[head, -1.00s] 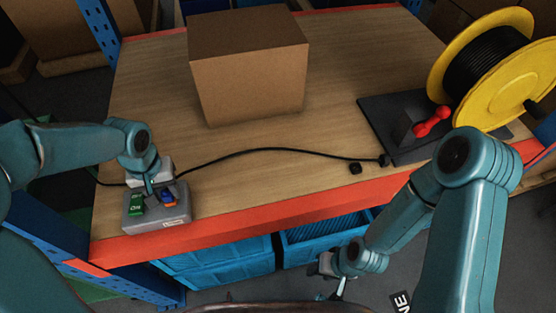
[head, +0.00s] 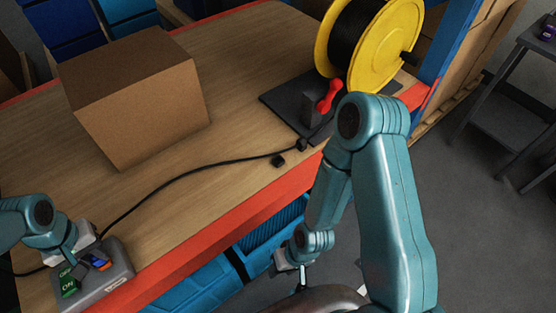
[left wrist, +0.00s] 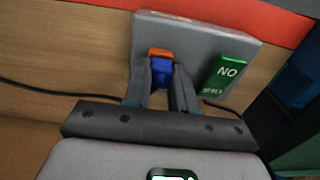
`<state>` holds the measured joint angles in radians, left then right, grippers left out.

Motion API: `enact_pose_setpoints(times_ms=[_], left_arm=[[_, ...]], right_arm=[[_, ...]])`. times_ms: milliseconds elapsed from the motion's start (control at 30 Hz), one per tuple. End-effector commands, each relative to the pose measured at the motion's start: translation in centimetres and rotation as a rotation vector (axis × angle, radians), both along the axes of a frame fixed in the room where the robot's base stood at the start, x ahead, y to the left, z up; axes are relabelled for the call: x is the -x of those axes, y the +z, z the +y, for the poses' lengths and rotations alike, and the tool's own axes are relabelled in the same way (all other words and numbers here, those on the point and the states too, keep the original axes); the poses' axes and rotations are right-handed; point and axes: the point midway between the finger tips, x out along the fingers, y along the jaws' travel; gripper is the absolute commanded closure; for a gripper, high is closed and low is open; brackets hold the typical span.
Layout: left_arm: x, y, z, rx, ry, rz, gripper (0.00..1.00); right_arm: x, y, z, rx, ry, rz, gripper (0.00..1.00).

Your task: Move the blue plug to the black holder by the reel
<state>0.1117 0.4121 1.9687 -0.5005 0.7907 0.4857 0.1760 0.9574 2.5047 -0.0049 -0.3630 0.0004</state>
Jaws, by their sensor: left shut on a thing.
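The blue plug (left wrist: 161,72), with an orange part beside it, sits at a grey switch box (left wrist: 190,40) in the left wrist view. My left gripper (left wrist: 163,86) is shut on it. Whether the plug is still seated in the box cannot be told. In the head view the plug (head: 99,264) shows at lower left, partly hidden by my left gripper (head: 84,252).
A black cable (head: 190,172) runs across the table to a black piece (head: 301,145) at the dark base plate (head: 277,100). A red handle (head: 329,95) stands on that plate. A cardboard box (head: 140,100) stands behind the cable. A green switch (left wrist: 228,72) sits beside the plug.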

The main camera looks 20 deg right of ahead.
Motion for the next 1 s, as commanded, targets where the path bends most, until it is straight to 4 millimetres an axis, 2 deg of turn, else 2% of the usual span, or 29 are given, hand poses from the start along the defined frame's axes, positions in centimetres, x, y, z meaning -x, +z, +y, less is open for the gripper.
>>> enact_pose_setpoints(times_ms=[1000], left_arm=[[-0.2,1.7,0.0,0.0,0.001,-0.006,1.0]], right_arm=[[0.0,1.1,0.0,0.0,0.0,0.0,0.57]])
